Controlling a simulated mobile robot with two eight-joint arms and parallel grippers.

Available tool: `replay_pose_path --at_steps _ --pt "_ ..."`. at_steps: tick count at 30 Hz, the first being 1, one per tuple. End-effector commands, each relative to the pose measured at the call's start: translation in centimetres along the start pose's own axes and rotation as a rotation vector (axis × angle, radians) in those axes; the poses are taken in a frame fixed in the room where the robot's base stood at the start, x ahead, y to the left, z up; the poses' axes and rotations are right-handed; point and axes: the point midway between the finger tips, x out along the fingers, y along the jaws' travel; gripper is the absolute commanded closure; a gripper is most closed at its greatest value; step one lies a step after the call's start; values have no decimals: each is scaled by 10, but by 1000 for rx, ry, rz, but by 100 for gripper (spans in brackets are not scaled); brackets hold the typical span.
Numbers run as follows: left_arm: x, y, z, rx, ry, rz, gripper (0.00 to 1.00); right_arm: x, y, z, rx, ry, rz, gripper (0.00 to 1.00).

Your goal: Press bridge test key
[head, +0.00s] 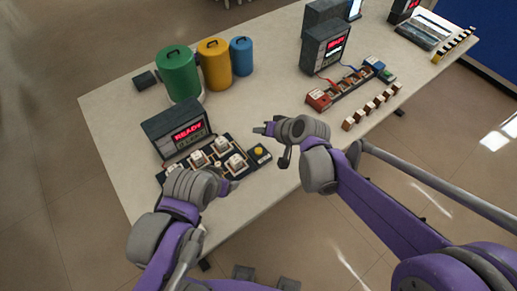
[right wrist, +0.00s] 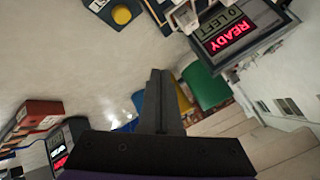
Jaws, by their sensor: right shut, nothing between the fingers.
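My right gripper (head: 262,130) is shut and empty above the middle of the table, apart from anything. Its closed fingers (right wrist: 160,100) show in the right wrist view. A meter unit with a red display (head: 326,45) is wired by red and blue leads to a row of parts between a red block (head: 318,101) and a blue block (head: 374,64). A small green-topped part (head: 388,76) sits beside the blue block. I cannot tell which part is the bridge test key. My left gripper (head: 228,187) is low by the left unit's sockets; its finger opening is unclear.
A dark unit reading READY (head: 188,131) stands at left, with white blocks (head: 220,146) and a yellow button (head: 259,151) before it. Green (head: 177,74), yellow (head: 214,65) and blue (head: 241,57) canisters stand behind. Several small brown-and-white blocks (head: 370,107) line the front edge.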

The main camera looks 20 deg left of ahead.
Motion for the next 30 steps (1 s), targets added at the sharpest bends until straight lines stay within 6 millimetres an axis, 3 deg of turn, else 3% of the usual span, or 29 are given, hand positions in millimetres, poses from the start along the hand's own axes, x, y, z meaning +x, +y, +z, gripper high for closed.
replay_pose_path --at_steps 11,30 --pt "6 0 7 0 -7 0 31 7 6 6 2 -2 1 100" --pt "50 0 52 0 -41 0 31 60 45 45 2 -1 1 100"
